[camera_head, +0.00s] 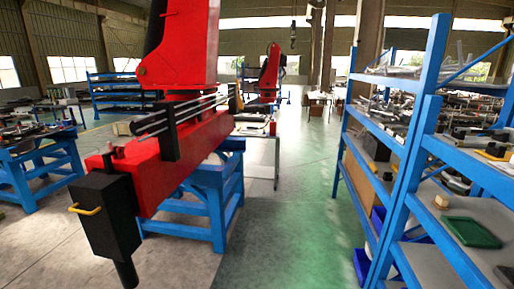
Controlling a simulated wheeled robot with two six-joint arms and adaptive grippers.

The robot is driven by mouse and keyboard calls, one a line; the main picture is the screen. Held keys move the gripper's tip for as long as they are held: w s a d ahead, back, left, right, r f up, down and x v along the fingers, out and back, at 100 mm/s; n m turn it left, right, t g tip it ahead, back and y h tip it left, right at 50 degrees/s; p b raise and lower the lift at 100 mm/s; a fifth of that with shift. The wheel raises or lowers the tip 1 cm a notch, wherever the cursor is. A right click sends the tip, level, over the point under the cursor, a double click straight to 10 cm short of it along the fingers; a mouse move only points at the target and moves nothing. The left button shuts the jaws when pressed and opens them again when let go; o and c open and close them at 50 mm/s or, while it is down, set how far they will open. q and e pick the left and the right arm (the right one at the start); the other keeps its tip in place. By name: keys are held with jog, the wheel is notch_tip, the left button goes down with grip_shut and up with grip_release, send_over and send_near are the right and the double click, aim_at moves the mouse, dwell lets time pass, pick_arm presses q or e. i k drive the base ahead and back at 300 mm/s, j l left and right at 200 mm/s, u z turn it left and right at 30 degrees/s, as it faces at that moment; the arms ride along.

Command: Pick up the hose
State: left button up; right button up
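I cannot make out a hose for certain. A red crane part (180,160) fills the left and middle, lying on a blue stand (214,195). Thin grey rods or lines (185,112) run along its upper side; I cannot tell whether any is a hose. A black box (104,212) with a yellow handle (86,210) is at its near end, with a short black tube (126,272) pointing down below it. Neither of my grippers is in view.
A blue shelf rack (408,170) with many small parts and a green tray (470,232) stands along the right. A blue workbench (45,165) is at the left. The grey-green floor aisle (290,225) in the middle is clear. Another red crane (270,72) stands farther back.

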aim_at(457, 130)
jog(key=z, duration=1.5)
